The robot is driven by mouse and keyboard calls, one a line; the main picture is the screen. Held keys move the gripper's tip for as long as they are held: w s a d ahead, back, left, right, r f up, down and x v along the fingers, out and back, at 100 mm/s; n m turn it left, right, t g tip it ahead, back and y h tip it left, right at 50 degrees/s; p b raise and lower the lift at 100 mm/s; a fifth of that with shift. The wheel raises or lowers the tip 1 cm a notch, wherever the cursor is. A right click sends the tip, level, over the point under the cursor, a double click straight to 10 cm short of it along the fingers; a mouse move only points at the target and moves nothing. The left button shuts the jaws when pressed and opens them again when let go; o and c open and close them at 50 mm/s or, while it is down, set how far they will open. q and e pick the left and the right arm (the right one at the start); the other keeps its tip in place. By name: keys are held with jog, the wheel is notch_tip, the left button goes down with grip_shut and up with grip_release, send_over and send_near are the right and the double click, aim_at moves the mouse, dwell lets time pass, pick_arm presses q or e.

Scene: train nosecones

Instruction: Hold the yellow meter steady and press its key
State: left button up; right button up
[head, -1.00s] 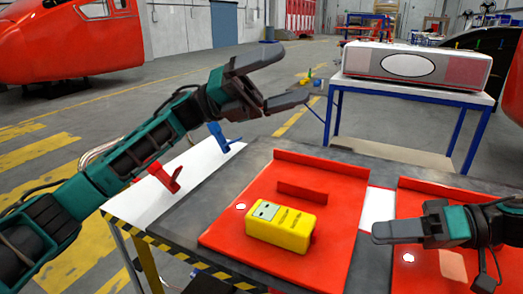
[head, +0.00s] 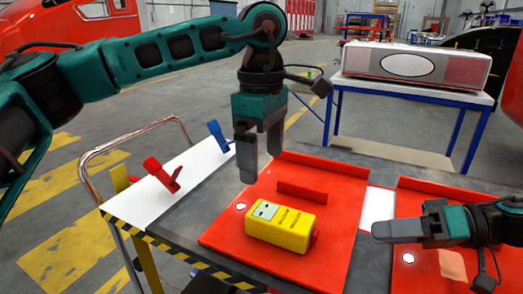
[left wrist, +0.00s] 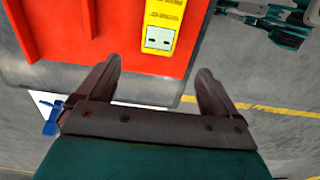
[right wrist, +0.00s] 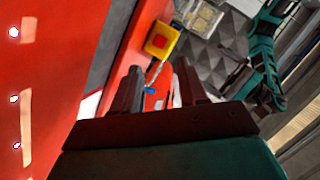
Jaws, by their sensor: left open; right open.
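The yellow meter (head: 281,226) lies on the left red tray (head: 340,240), with its grey display at its left end. Its display end also shows at the top of the left wrist view (left wrist: 161,28). My left gripper (head: 260,165) points down, open and empty, above the far left part of the tray, behind the meter and apart from it. My right gripper (head: 385,232) is at the right, low over the gap between the trays, open and empty. In the right wrist view, a yellow block with a red square (right wrist: 160,41) shows beyond the fingers.
A low red upright plate (head: 302,193) stands on the tray behind the meter. A second red tray (head: 408,277) is at the right. Red (head: 163,174) and blue (head: 219,136) clamps stand on a white surface at the left.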

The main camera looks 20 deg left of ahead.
aim_at(261, 209)
pick_arm(q)
notch_tip(261, 209, down, 13)
jog(key=shift+a+r, duration=0.1)
jog(key=shift+a, duration=0.05)
dwell(0.4)
jog(key=c, duration=1.3)
jog(key=shift+c, duration=0.2)
pick_arm(e)
jog(key=shift+f, duration=0.1)
jog(key=c, duration=0.8)
pick_arm(q)
jog(key=shift+s+f, duration=0.1)
jog(key=shift+f, duration=0.1)
dwell(0.8)
